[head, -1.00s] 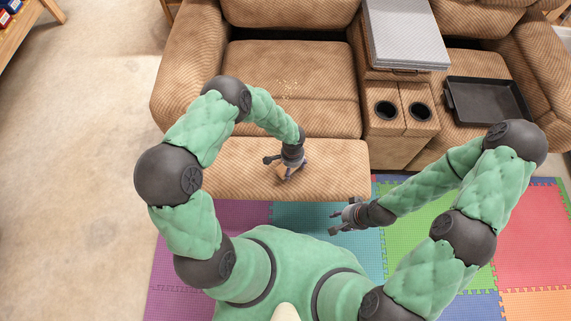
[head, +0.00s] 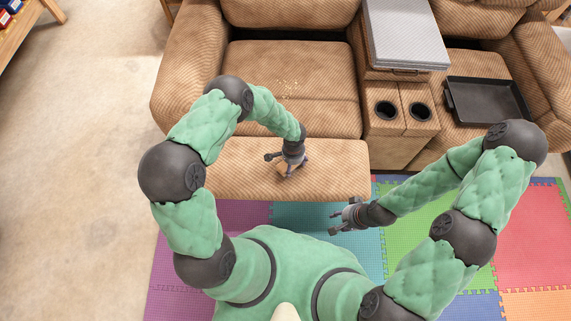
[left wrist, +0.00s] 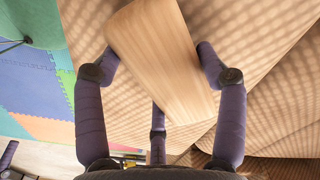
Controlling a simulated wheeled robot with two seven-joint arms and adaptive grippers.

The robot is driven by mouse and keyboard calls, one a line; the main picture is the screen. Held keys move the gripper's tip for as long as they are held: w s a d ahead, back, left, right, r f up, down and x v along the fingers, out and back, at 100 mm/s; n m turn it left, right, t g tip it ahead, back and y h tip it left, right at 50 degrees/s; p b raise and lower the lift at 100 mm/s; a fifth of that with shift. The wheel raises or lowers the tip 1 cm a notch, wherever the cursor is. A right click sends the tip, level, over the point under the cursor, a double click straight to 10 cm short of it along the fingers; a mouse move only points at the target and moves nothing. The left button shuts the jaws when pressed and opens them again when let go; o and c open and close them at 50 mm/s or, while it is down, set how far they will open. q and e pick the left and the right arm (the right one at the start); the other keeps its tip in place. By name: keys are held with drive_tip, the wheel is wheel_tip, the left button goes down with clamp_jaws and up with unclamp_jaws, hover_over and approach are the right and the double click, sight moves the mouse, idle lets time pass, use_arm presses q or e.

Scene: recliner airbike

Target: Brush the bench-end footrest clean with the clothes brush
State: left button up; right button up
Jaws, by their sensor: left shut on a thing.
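The bench-end footrest (head: 225,172) is the tan, striped, padded panel in front of the left seat. My left gripper (head: 287,168) is over its middle, pointing down. In the left wrist view its purple fingers (left wrist: 155,75) are shut on the clothes brush (left wrist: 150,45), whose pale wooden back faces the camera. The brush lies against or just above the tan fabric; its bristles are hidden, so contact cannot be told. In the head view the gripper covers the brush. My right gripper (head: 341,215) hangs over the mat in front of the footrest, fingers apart and empty.
Pale crumbs (head: 287,84) lie on the left seat (head: 325,70). A console with two cupholders (head: 386,110) stands right of it, with a grey folded stack (head: 405,35) behind. A black tray (head: 487,101) lies on the right seat. Coloured foam mat (head: 530,220) covers the floor.

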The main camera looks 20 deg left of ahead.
sight(286, 167)
use_arm(q)
drive_tip(key=shift+w, duration=0.5)
drive_tip(key=shift+s, duration=1.65)
drive_tip(key=shift+w, duration=1.65)
drive_tip(key=shift+s+r, duration=0.1)
drive_tip(key=shift+s, duration=1.5)
drive_tip(key=shift+w, duration=1.6)
drive_tip(key=shift+s+a+r, duration=0.1)
drive_tip(key=shift+s+a, duration=0.4)
drive_tip(key=shift+s, duration=0.25)
drive_tip(key=shift+s+a, duration=0.55)
drive_tip(key=shift+s, duration=0.35)
drive_tip(key=shift+w+d, duration=0.1)
drive_tip(key=shift+w, duration=1.5)
drive_tip(key=shift+s, duration=1.55)
drive_tip(key=shift+w, duration=1.55)
drive_tip(key=shift+s, duration=1.1)
